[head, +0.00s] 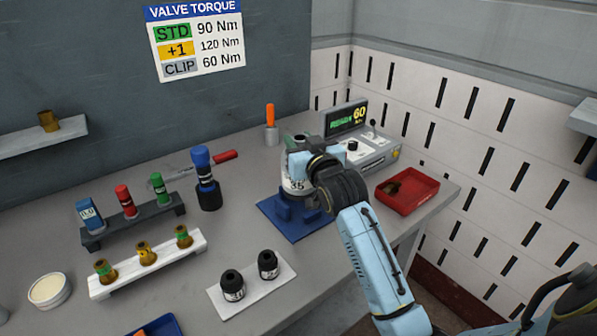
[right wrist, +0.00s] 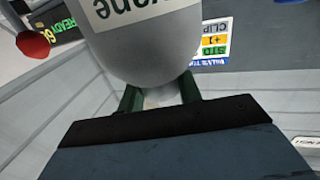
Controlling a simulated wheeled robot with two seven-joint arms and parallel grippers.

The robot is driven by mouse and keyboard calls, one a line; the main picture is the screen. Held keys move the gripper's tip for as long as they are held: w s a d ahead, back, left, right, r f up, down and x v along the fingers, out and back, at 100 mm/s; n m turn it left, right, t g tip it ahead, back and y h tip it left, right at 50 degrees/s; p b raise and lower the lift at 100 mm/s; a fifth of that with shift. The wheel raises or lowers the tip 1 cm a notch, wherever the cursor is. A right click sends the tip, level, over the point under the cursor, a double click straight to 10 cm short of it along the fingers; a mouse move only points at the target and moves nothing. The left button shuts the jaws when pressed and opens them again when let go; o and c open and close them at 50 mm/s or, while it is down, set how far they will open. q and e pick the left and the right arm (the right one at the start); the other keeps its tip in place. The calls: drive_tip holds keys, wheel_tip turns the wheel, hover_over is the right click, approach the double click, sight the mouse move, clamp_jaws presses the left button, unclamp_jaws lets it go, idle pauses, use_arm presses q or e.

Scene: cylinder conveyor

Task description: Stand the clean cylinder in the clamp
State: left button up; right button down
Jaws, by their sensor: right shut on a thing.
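A grey-white cylinder (head: 295,187) with a printed label stands roughly upright at the blue clamp (head: 292,222) on the bench. My right gripper (head: 312,168) is shut on the cylinder from the right side, and my dark wrist covers part of it. In the right wrist view the rounded grey cylinder (right wrist: 150,50) sits between the green fingers of my right gripper (right wrist: 160,95). I cannot tell whether its base rests in the clamp or is just above it. My left gripper is not in view.
A console with a lit screen (head: 347,118) stands behind, and a red tray (head: 407,188) lies right of the clamp. A blue-topped torque tool (head: 204,180), bottle rack (head: 135,222), white fitting rack (head: 150,264) and white plate with two black-capped parts (head: 252,291) occupy the left.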

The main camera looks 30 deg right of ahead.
drive_tip(key=shift+f+b, duration=0.45)
drive_tip(key=shift+f, duration=2.35)
drive_tip(key=c, duration=1)
unclamp_jaws()
drive_tip(key=shift+f, duration=0.2)
drive_tip(key=shift+o, duration=0.2)
drive_tip(key=shift+r, duration=0.1)
drive_tip(key=s+a, duration=0.2)
drive_tip(key=s, duration=0.9)
drive_tip(key=shift+s+a+p, duration=0.15)
drive_tip(key=shift+s+p, duration=0.15)
drive_tip(key=shift+s, duration=0.1)
